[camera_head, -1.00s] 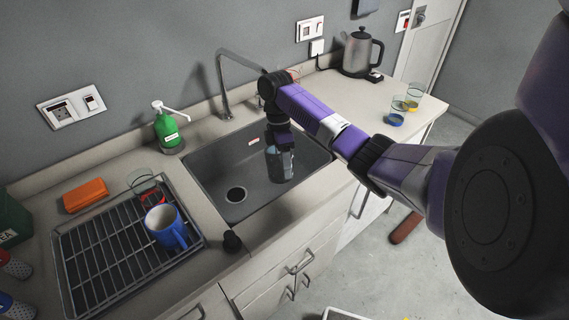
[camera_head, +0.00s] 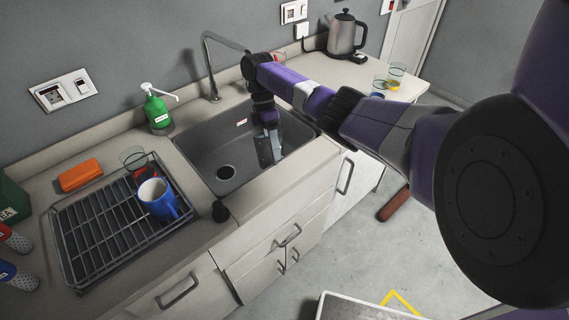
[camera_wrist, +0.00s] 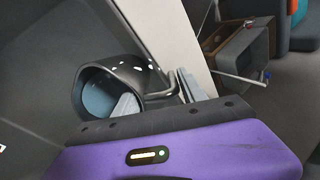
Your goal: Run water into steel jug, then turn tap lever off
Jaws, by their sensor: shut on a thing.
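The steel jug (camera_head: 264,152) is in the right part of the sink, partly hidden by my gripper (camera_head: 267,122). In the wrist view the jug (camera_wrist: 141,76) shows its dark round rim, a bluish interior and a handle. My gripper (camera_wrist: 158,97) is shut on the jug, with one finger inside its mouth and the other outside near the handle. Whether there is water in it I cannot tell. The tap (camera_head: 210,72) rises behind the sink. Its spout end is hidden behind my arm, and I cannot make out its lever or any stream.
The sink (camera_head: 205,150) has a drain at its left. A green soap bottle (camera_head: 157,112), an orange sponge (camera_head: 81,175) and a rack (camera_head: 78,235) with a blue mug (camera_head: 158,200) are to the left. A kettle (camera_head: 345,34) and glasses (camera_head: 395,75) stand to the right.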

